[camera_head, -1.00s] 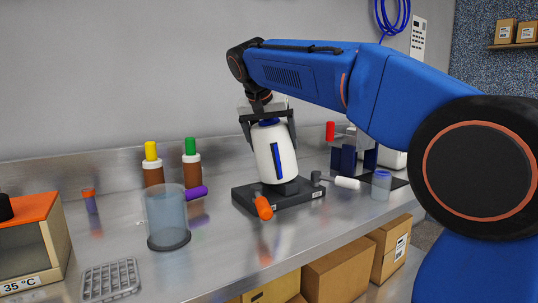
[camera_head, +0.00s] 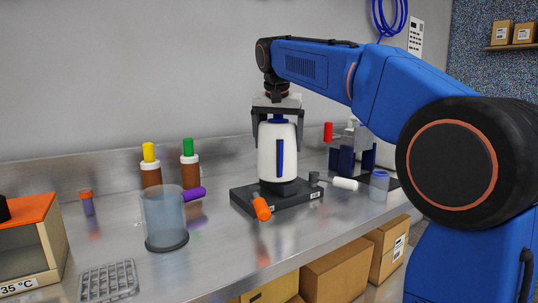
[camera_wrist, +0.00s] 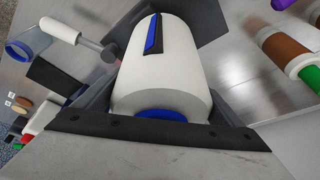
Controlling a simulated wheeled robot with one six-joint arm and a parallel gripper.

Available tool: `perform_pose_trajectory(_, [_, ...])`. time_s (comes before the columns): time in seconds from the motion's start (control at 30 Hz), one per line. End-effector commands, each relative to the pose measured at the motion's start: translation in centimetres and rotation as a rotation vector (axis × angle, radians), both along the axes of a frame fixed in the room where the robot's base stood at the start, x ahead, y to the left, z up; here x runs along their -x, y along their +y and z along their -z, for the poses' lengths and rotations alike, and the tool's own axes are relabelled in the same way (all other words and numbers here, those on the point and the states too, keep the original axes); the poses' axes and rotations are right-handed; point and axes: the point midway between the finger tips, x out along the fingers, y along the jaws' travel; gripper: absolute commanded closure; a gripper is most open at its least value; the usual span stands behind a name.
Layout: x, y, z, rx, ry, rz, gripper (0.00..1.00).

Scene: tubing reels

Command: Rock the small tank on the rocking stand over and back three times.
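The small white tank (camera_head: 268,158) with a blue cap and a blue side stripe stands close to upright on the black rocking stand (camera_head: 316,193). My gripper (camera_head: 277,138) is above it, pointing down, with one finger along each side of the tank's upper body. It is shut on the tank. In the wrist view the tank (camera_wrist: 165,72) fills the middle between the dark fingers, its blue cap nearest the camera. The tank's lower end and its joint with the stand are partly hidden there.
An orange-ended knob (camera_head: 262,208) and a white handle (camera_head: 344,184) stick out by the stand. A clear cylinder (camera_head: 164,222) stands to the left, brown bottles (camera_head: 151,172) behind it. A small clear jar (camera_head: 379,187) is to the right. A grey rack (camera_head: 108,281) lies front left.

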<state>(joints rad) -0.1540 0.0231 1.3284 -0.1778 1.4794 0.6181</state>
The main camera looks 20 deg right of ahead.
Motion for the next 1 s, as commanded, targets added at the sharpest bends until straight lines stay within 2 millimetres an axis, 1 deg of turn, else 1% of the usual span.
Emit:
perform_pose_trajectory(0.03, [0.0, -0.1, 0.3, 0.001, 0.006, 0.004, 0.01])
perform_pose_trajectory(0.27, [0.0, -0.1, 0.2, 0.002, 0.005, 0.004, 0.00])
perform_pose_trajectory(0.37, [0.1, -0.1, -0.2, 0.003, 0.004, 0.004, 0.00])
perform_pose_trajectory(0.47, [0.4, 0.1, -1.2, 0.002, 0.001, 0.003, 0.00])
perform_pose_trajectory(0.57, [0.9, 0.4, -2.8, 0.001, -0.001, 0.001, 0.00])
perform_pose_trajectory(1.0, [3.9, 1.6, -11.1, 0.000, -0.003, 0.001, 0.00])
